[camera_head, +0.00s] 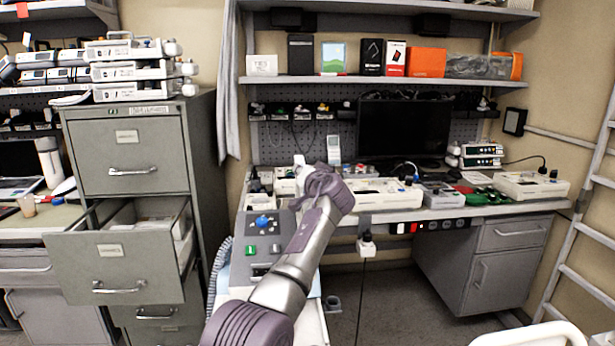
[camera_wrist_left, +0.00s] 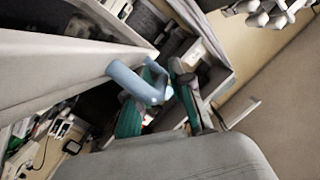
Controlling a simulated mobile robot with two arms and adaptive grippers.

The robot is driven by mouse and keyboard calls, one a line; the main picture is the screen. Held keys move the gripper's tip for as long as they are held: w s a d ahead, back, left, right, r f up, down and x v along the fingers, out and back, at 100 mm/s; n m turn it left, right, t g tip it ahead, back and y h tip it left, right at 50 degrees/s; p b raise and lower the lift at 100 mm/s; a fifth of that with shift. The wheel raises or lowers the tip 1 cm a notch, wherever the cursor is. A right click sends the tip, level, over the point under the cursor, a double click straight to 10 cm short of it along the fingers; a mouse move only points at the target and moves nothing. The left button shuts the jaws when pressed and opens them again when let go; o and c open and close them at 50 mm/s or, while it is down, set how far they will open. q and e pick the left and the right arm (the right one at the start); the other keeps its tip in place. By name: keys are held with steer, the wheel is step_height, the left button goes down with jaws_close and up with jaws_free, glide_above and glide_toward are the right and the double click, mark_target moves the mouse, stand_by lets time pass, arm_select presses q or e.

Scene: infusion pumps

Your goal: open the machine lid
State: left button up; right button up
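My left arm rises from the bottom middle of the head view, and its wrist hides most of my left gripper. In the left wrist view, the two dark and green fingers of my left gripper (camera_wrist_left: 166,95) stand with a gap between them. A light-blue bar (camera_wrist_left: 135,80) crosses in front of one finger; I cannot tell whether they touch. A grey machine (camera_head: 263,222) with a blue knob and a green switch stands left of my arm in the head view. Which machine has the lid is unclear. My right gripper is not in view.
The workbench (camera_head: 390,215) holds several white pump units, such as one at the right (camera_head: 530,186), and a dark monitor (camera_head: 403,128). A filing cabinet (camera_head: 135,150) with an open drawer (camera_head: 120,260) stands left. A ladder (camera_head: 590,232) is at the right. Open floor lies under the bench.

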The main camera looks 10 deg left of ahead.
arm_select(q)
steer(key=r, duration=0.1)
glide_above(304, 207)
steer(key=d, duration=0.4)
steer(key=shift+s+a, duration=0.25)
steer(key=shift+s, duration=0.05)
